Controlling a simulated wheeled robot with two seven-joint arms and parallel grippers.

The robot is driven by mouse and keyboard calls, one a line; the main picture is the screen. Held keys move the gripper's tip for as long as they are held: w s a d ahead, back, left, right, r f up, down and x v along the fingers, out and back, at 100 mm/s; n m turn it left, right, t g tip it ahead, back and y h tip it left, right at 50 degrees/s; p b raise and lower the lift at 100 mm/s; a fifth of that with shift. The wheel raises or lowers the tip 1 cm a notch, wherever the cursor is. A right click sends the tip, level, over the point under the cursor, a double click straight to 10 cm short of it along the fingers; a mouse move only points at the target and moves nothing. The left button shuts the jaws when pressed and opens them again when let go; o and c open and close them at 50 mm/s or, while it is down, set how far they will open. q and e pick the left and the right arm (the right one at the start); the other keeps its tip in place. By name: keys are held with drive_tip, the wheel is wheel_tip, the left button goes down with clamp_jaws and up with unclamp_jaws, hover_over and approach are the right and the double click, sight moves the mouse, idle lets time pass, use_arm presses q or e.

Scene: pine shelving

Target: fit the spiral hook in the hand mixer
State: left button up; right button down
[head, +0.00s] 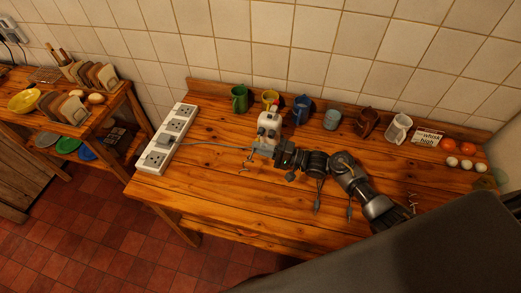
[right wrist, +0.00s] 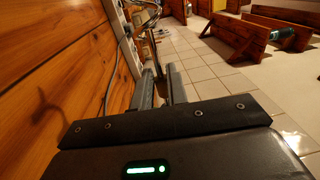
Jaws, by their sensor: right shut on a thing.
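My right gripper (head: 261,151) is just in front of the mixer's lower end. In the right wrist view the gripper's fingers (right wrist: 162,88) are shut on a thin curved metal piece, which looks like the spiral hook (right wrist: 150,44). Its far end is near a white part, and whether they touch cannot be told. In the head view the hook is mostly hidden by the gripper. My left gripper is not in view.
A white power strip (head: 167,140) lies at the table's left. Small metal pieces (head: 243,168) lie left of my gripper. Mugs, including a green one (head: 239,98) and a blue one (head: 302,109), line the back. Eggs (head: 466,164) are at right. The front left table is clear.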

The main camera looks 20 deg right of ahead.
drive_tip(key=shift+w+d+b, duration=0.35)
drive_tip(key=shift+w+d, duration=0.15)
drive_tip(key=shift+w, duration=0.25)
drive_tip(key=c, duration=1.3)
unclamp_jaws()
drive_tip(key=shift+s, duration=0.1)
drive_tip(key=r+b+v, duration=0.1)
drive_tip(key=b+v, duration=0.2)
drive_tip(key=v, duration=0.7)
drive_tip(key=shift+s+d+f, duration=0.3)
drive_tip(key=shift+f, duration=0.2)
